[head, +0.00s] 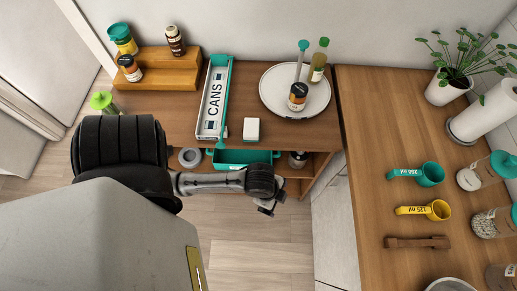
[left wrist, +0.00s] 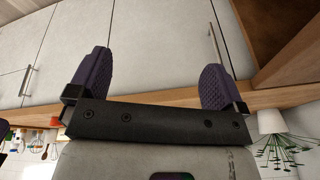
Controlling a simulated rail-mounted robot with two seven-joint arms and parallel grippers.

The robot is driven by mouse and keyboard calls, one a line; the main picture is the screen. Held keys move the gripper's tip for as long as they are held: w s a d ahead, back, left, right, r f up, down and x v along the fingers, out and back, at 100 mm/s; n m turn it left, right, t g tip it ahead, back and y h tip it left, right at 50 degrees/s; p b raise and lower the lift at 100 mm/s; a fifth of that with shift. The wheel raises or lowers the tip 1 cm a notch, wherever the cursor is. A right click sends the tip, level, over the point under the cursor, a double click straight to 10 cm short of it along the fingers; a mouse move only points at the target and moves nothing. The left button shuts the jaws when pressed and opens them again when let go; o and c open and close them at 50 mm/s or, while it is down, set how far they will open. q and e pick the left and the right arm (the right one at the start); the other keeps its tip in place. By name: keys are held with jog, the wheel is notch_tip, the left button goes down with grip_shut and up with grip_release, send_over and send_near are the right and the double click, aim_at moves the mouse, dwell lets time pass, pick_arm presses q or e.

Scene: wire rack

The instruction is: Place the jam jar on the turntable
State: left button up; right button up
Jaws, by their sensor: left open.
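The white round turntable (head: 272,92) lies on the wooden counter at the back. It holds a small dark-lidded jar with an orange label (head: 298,96), a green-capped bottle (head: 318,62) and a teal-topped item (head: 301,56). A similar dark-lidded jar (head: 130,68) stands on the wooden step at left. Another dark-lidded jar (head: 298,159) is partly hidden on the lower shelf. I cannot tell which is the jam jar. My left gripper (head: 268,208) is in front of the lower shelf; its fingers are apart and empty in the left wrist view (left wrist: 154,75). My right gripper is not seen.
The wooden step (head: 168,75) also holds a green-lidded jar and a dark bottle. A CANS tray (head: 222,72) and a white box (head: 251,129) stand on the counter. A teal bin (head: 240,157) is below. The right counter holds measuring cups, jars and a plant.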

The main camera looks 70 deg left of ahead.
pick_arm(q)
jog(key=s+n, duration=0.1)
jog(key=n, duration=0.1)
jog(key=s+r+n, duration=0.1)
jog(key=s+n, duration=0.1)
jog(key=s+r+n+y, duration=0.1)
jog(key=s+n, duration=0.1)
jog(key=shift+s+a+r+n+t, duration=0.1)
jog(key=shift+a+n+t, duration=0.05)
jog(key=shift+n+t, duration=0.15)
